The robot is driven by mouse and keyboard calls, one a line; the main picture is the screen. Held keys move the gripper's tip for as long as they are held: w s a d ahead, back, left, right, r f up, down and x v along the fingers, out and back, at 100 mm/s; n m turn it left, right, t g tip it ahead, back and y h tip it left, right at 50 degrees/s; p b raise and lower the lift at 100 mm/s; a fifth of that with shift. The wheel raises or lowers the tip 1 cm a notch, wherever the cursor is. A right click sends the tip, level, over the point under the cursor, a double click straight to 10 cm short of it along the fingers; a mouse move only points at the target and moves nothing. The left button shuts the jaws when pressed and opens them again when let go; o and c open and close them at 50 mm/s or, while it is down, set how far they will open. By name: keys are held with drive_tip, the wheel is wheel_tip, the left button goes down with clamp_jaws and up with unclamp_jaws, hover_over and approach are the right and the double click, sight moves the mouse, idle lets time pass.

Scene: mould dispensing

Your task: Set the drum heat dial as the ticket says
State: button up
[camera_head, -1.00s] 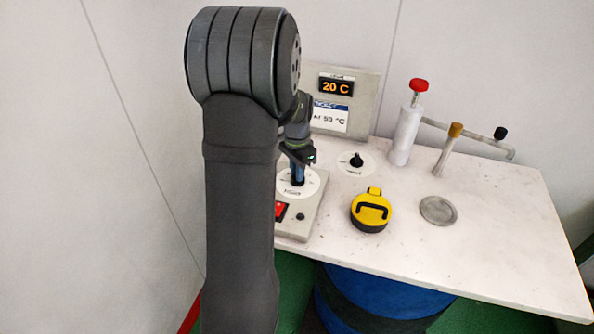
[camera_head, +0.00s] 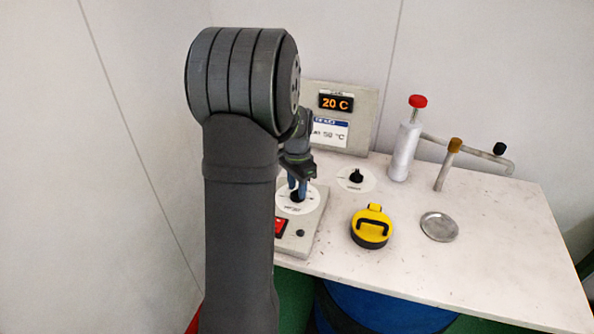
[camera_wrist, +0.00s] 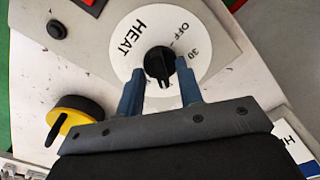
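The drum heat dial is a black knob (camera_wrist: 159,64) on a white disc (camera_wrist: 125,38) marked HEAT, OFF and 30. The other marks are hidden by my fingers. In the head view the disc (camera_head: 312,203) lies on a grey box at my gripper. My gripper (camera_wrist: 160,80) has its two blue fingers apart, one on each side of the knob's near edge. Gaps show between fingers and knob, so they do not seem to clamp it. The ticket (camera_head: 329,133) on the back panel seems to read 50 °C, though its small print is blurred. The display (camera_head: 336,102) above it reads 20 C.
A red switch (camera_head: 280,227) is on the same box. A second dial (camera_head: 356,178) is to the right. A yellow-lidded pot (camera_head: 371,228), a metal disc (camera_head: 439,227), a red-topped white cylinder (camera_head: 408,145) and a pipe stand farther right. The table's right front is clear.

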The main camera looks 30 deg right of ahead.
sight(297, 191)
wheel_tip(297, 191, up, 17)
idle(0.4)
idle(0.4)
wheel_tip(297, 191, down, 17)
drive_tip(key=shift+f, duration=0.2)
idle(0.4)
drive_tip(key=shift+r, duration=0.1)
drive_tip(key=n, duration=0.5)
drive_tip(key=shift+s, duration=0.1)
drive_tip(key=n, duration=0.5)
idle(2.1)
drive_tip(key=shift+d, duration=0.1)
idle(0.5)
